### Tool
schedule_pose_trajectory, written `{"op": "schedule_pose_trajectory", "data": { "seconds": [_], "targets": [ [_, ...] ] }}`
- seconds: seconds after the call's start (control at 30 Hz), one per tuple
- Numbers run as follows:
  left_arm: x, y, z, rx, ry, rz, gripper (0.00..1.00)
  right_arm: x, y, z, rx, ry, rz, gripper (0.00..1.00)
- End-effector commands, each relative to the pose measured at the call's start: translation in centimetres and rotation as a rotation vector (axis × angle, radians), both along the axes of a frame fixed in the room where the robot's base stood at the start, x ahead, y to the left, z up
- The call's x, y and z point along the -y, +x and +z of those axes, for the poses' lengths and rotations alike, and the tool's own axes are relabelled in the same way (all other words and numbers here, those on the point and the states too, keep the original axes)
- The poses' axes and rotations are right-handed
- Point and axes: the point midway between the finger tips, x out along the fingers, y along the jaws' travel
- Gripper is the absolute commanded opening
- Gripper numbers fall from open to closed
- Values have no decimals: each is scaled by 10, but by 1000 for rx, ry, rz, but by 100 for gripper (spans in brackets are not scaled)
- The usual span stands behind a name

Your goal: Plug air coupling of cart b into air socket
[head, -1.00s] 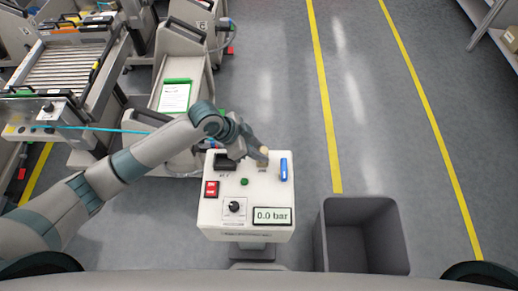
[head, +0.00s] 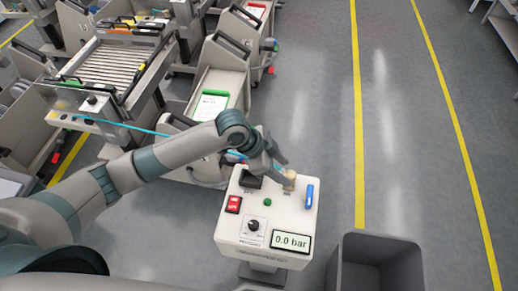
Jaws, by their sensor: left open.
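The white control box (head: 228,222) stands front centre, its display reading 0.0 bar. A tan, brass-like fitting (head: 290,177) shows at the back of its top, at my left gripper's tips. I cannot tell whether it is the air socket or the coupling. My left gripper (head: 283,178) is open, pointing down over the back of the box beside this fitting. A light blue air hose (head: 140,129) runs from the roller trolley at left and passes behind my left arm; its end is largely hidden by my wrist. My right gripper is out of view.
A blue lever (head: 309,195), a red switch (head: 233,204), a green button (head: 267,202) and a black knob (head: 253,226) are on the box. A grey bin (head: 338,262) stands at its right. Trolleys (head: 172,52) crowd the left; the right floor is clear.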

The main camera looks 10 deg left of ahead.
Motion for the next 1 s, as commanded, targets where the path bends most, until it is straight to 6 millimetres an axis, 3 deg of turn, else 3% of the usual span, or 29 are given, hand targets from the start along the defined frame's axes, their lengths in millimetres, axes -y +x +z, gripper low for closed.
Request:
{"op": "schedule_pose_trajectory", "data": {
  "seconds": [0.6,0.8,1.0],
  "targets": [
    [-62,-16,99,5,0,0,49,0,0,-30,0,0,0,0],
    [-72,-19,116,2,-1,0,49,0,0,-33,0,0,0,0],
    [-74,-20,121,1,-1,1,49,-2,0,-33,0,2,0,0]
  ]
}}
